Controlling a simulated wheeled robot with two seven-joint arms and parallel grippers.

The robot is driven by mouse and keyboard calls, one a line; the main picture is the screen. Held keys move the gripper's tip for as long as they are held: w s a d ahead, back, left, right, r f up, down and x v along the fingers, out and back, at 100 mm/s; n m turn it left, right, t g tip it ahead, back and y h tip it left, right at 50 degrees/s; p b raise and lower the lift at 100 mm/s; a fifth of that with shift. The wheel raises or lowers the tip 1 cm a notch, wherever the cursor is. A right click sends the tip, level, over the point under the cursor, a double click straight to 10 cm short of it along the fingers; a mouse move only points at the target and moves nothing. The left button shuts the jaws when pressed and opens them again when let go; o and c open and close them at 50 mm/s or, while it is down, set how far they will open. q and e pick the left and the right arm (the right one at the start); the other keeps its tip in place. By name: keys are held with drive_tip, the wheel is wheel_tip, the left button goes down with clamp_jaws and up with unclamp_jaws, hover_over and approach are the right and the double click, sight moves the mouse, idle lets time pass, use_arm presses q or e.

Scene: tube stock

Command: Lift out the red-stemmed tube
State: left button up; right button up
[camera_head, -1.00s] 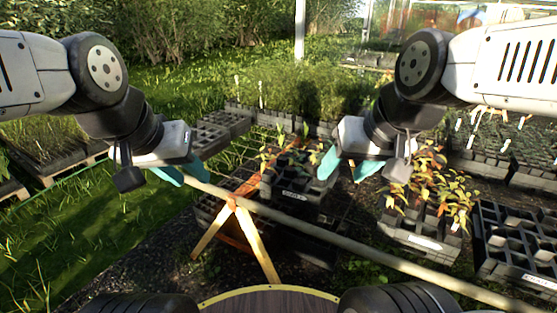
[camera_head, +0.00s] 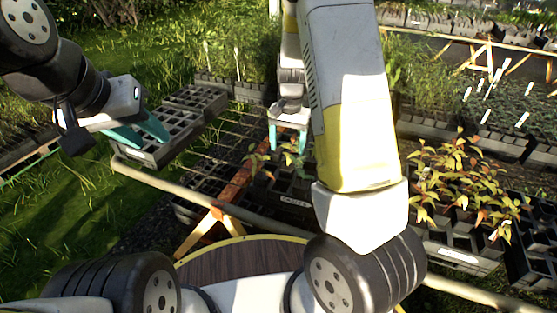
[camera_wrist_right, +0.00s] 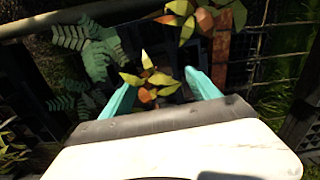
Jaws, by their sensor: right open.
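My right gripper (camera_head: 288,138) is open and points down over a black tray (camera_head: 292,205) with a few small leafy seedlings (camera_head: 258,160). In the right wrist view its teal fingers (camera_wrist_right: 157,85) are spread, with a small plant (camera_wrist_right: 148,78) with yellow-green leaves and an orange-red middle showing between them. A second plant with green and reddish leaves (camera_wrist_right: 188,18) stands beyond the fingertips, and a ferny green plant (camera_wrist_right: 92,48) is at the left. Stem colours are too small to tell, and the tubes are mostly hidden. My left gripper (camera_head: 145,132) is open and empty at the left.
A grey cell tray (camera_head: 178,150) lies under my left gripper. A wooden rail (camera_head: 180,185) crosses in front of the mesh bench. A tray of orange-leaved plants (camera_head: 455,190) stands at the right. My right arm hides part of the bench.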

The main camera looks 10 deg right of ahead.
sight(287, 165)
drive_tip(key=f, duration=0.9)
drive_tip(key=shift+w+d+f, duration=0.15)
drive_tip(key=shift+w+f, duration=0.1)
drive_tip(key=shift+w, duration=0.1)
clamp_jaws()
